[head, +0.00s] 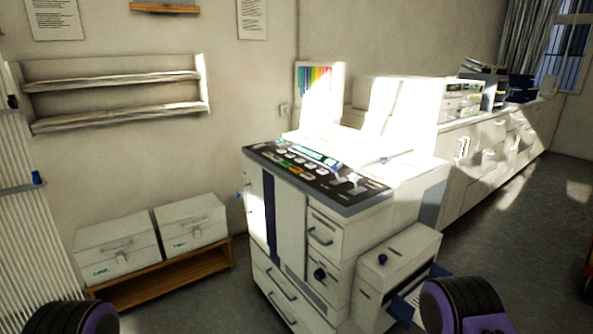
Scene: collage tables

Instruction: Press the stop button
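A large white copier-like machine (290,238) stands in the middle of the head view. Its dark sloped control panel (337,184) faces up and carries a lit green display (312,154), rows of pale keys and a few coloured buttons. A small orange-red button (294,170) sits near the panel's front edge, beside a green one (281,163). Their labels are too small to read, so I cannot tell for sure which is the stop button. Parts of my two arms, black and purple, show at the bottom left and bottom right corners. Neither gripper's fingers are in view.
A lower white unit (405,258) with a blue tray juts from the machine's right front. Two white boxes (117,245) rest on a low wooden bench (165,281) at left. A long white counter (487,170) runs along the back right. Grey floor (520,240) is clear at right.

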